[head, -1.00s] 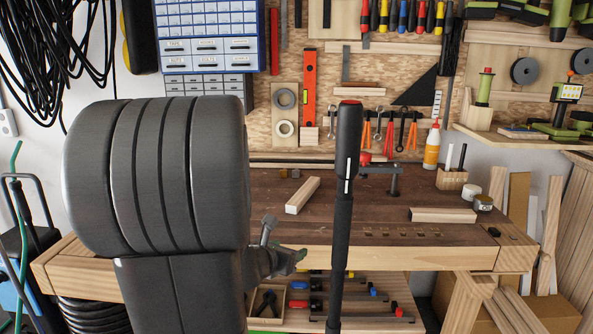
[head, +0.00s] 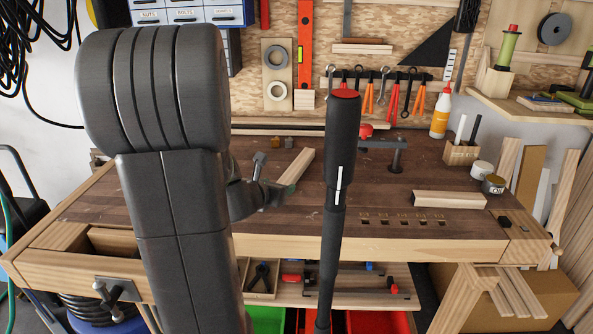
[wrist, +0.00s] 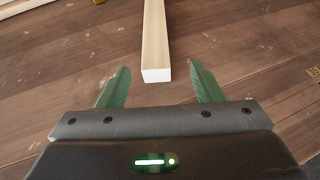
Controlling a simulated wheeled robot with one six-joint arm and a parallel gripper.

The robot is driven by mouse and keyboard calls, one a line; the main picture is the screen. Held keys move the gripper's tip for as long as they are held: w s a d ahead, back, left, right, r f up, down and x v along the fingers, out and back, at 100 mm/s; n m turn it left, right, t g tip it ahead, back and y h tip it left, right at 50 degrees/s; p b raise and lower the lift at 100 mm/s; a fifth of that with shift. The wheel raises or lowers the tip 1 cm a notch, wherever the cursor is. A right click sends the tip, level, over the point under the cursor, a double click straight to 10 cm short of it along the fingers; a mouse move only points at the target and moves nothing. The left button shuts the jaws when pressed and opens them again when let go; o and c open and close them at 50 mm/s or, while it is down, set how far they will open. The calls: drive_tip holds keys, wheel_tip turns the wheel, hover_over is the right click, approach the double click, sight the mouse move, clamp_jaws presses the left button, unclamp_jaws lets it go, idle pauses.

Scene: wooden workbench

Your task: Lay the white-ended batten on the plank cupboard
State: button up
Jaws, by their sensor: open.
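The white-ended batten (wrist: 155,35) is a pale wooden bar lying on the workbench, its white end face towards me in the wrist view. In the head view the batten (head: 298,166) lies slantwise on the bench top, its near end partly hidden by my gripper. My gripper (wrist: 159,70) is open, with green fingers on either side of the batten's near end and clear gaps to both. In the head view my gripper (head: 276,194) is low over the bench. I cannot make out a plank cupboard in either view.
Another wooden bar (head: 449,199) lies at the right of the workbench (head: 390,225). Two small tins (head: 493,184), a glue bottle (head: 440,112) and a small wooden holder (head: 461,153) stand beyond it. A dark clamp (head: 396,155) stands towards the back. Bare bench lies between.

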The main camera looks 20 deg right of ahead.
sight(285, 180)
drive_tip(key=shift+w+x, duration=0.15)
drive_tip(key=shift+x, duration=1.95)
drive_tip(key=shift+w+x, duration=0.15)
drive_tip(key=shift+x, duration=1.95)
drive_tip(key=shift+a+r, duration=0.2)
drive_tip(key=shift+a, duration=0.05)
drive_tip(key=c, duration=1.2)
